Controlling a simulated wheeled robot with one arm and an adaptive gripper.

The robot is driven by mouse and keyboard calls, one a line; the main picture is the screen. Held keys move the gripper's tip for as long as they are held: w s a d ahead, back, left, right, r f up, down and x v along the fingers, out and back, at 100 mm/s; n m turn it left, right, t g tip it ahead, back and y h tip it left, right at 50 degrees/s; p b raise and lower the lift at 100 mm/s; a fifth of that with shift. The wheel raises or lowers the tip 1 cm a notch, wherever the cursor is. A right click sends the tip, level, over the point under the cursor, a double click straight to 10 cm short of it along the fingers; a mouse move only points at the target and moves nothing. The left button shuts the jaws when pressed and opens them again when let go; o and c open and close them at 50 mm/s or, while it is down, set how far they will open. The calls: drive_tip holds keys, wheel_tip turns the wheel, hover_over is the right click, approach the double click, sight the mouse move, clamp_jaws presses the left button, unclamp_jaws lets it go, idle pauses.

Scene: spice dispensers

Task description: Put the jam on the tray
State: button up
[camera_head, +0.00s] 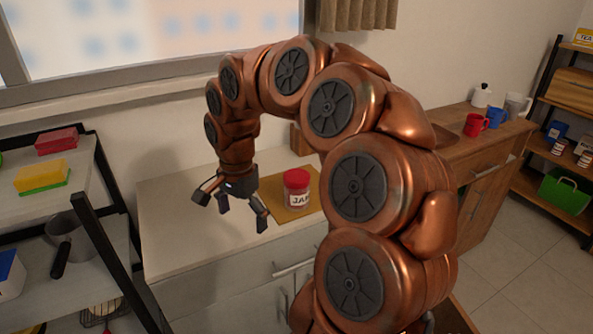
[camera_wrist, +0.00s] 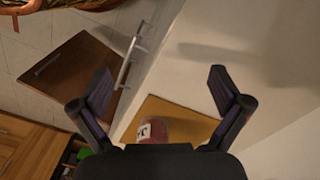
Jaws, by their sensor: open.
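The jam jar (camera_head: 297,190) has a red lid and a white label reading "JAM". It stands upright on a flat tan-yellow board (camera_head: 311,211) on the white counter. I cannot tell whether this board is the tray. My gripper (camera_head: 236,215) is open and empty above the counter, to the left of the jar and apart from it. In the wrist view the jar (camera_wrist: 160,130) shows at the bottom middle, partly hidden by the gripper body, with the board (camera_wrist: 160,107) around it. The open fingers (camera_wrist: 160,85) frame bare counter and board edge.
A black-framed shelf (camera_head: 90,205) at left holds sponges and a grey pot (camera_head: 68,240). At right a wooden counter (camera_head: 470,140) holds a red mug (camera_head: 474,125) and a blue mug (camera_head: 495,117). The white counter (camera_head: 190,225) is clear left of the board.

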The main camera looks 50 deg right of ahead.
sight(298, 173)
drive_tip(key=d+r+m+p, duration=0.1)
drive_tip(key=d+m+p, duration=0.1)
drive_tip(key=d+m, duration=0.2)
drive_tip(key=w+d+r+m+p, duration=0.1)
drive_tip(key=d+m, duration=0.3)
drive_tip(key=d, duration=0.4)
drive_tip(key=d+r+m+p, duration=0.3)
drive_tip(key=d+m, duration=0.1)
drive_tip(key=d, duration=0.2)
drive_tip(key=shift+w+d, duration=0.35)
drive_tip(key=shift+w, duration=0.05)
drive_tip(key=shift+s+d+f+m, duration=0.1)
drive_tip(key=shift+d+f+m, duration=0.15)
drive_tip(key=shift+m, duration=0.15)
drive_tip(key=shift+f, duration=0.25)
drive_tip(key=shift+s+a+f+p, duration=0.15)
drive_tip(key=shift+f+p, duration=0.35)
drive_tip(key=shift+f, duration=0.5)
drive_tip(key=shift+a+f+p, duration=0.15)
drive_tip(key=shift+f+p, duration=0.35)
drive_tip(key=shift+f, duration=0.55)
drive_tip(key=shift+s+a+f+p, duration=0.15)
drive_tip(key=shift+f+p, duration=0.35)
drive_tip(key=shift+f, duration=0.5)
drive_tip(key=shift+w+f, duration=0.15)
drive_tip(key=shift+f, duration=0.4)
drive_tip(key=shift+c, duration=0.5)
drive_tip(key=c, duration=1.5)
